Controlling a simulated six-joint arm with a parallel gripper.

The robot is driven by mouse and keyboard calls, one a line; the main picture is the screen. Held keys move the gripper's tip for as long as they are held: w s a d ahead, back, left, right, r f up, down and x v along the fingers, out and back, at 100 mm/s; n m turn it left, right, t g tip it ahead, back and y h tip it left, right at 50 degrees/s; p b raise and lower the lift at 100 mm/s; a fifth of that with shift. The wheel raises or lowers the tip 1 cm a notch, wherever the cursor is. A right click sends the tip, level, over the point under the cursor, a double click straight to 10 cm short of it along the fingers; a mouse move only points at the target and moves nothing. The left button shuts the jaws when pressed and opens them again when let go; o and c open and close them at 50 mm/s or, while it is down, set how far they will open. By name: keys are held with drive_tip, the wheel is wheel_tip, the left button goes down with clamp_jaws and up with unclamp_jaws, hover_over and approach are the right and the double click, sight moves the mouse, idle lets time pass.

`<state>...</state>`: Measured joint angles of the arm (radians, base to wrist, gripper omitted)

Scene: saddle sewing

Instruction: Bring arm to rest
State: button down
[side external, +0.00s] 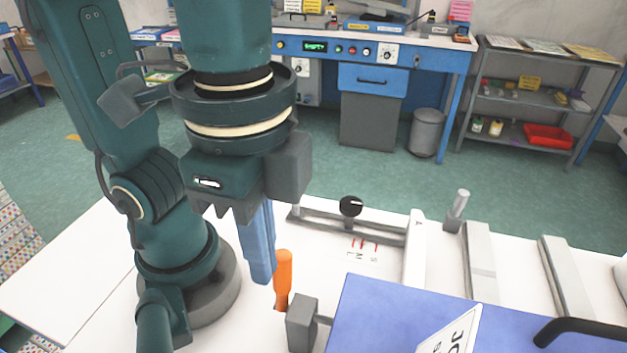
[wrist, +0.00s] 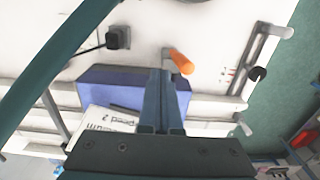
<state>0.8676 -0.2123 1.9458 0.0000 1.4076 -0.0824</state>
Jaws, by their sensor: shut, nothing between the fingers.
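My gripper (side external: 262,278) is shut and empty, pointing down with its blue fingers together. In the side view its fingertips are just left of an upright orange handle (side external: 283,277) on the white table (side external: 75,285). In the wrist view the closed fingers (wrist: 162,78) reach up from the bottom, and the orange handle (wrist: 181,62) shows just beyond their tips, to the right. I cannot tell whether the fingers touch the handle. My arm stands bent over the table.
A blue box (side external: 390,315) with a white printed sheet (side external: 455,335) is at the front right. A grey block (side external: 302,325) stands beside the handle. Rails (side external: 480,262), a slider with a black knob (side external: 351,206) and a grey post (side external: 458,205) are behind. A workbench (side external: 372,78) stands farther back.

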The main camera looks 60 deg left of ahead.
drive_tip(key=shift+r, duration=0.1)
drive_tip(key=shift+a, duration=0.1)
drive_tip(key=w+a+f+n+t, duration=0.2)
drive_tip(key=w+a+n+t, duration=0.3)
drive_tip(key=w+a+n, duration=0.3)
drive_tip(key=a+n, duration=0.1)
drive_tip(key=a, duration=0.2)
drive_tip(key=shift+a+f+t, duration=0.2)
drive_tip(key=shift+f+t, duration=0.05)
drive_tip(key=shift+t, duration=0.05)
